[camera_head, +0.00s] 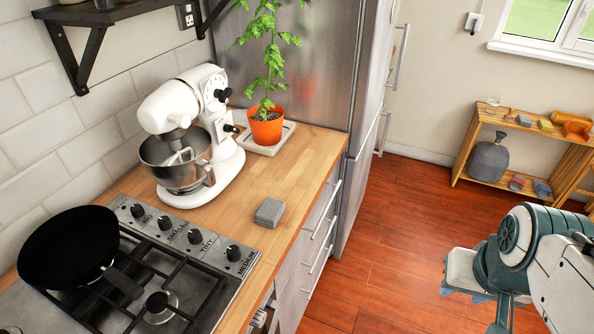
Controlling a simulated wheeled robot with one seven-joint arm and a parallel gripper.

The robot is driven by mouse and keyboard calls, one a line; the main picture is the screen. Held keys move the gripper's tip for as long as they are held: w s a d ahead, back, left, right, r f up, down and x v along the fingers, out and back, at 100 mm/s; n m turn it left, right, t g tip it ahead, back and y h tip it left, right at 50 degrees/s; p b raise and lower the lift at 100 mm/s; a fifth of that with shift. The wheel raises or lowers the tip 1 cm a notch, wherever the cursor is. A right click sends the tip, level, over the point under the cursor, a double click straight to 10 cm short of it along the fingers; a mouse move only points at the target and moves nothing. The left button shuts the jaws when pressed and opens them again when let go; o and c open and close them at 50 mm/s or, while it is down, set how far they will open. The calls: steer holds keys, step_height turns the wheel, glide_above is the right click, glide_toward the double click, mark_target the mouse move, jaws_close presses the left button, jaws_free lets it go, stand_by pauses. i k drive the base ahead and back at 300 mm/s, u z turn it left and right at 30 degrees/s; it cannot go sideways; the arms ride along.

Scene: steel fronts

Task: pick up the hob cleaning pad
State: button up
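The hob cleaning pad (270,212) is a small grey block. It lies flat on the wooden worktop (300,170), near its front edge and just right of the gas hob (190,238). Nothing covers it. Parts of my arm, teal and white, show at the lower right, well apart from the pad and over the floor side. I cannot make out my gripper's fingers in this view.
A white stand mixer (190,130) stands behind the pad, left of a potted plant (266,125) on a tray. A black pan (68,247) sits on the hob. A steel fridge (300,75) closes the worktop's far end. A wooden shelf (525,140) stands at the back right. Red floor between is clear.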

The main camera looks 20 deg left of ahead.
mark_target(271, 210)
steer(key=i, duration=1.5)
steer(key=u, duration=2.3)
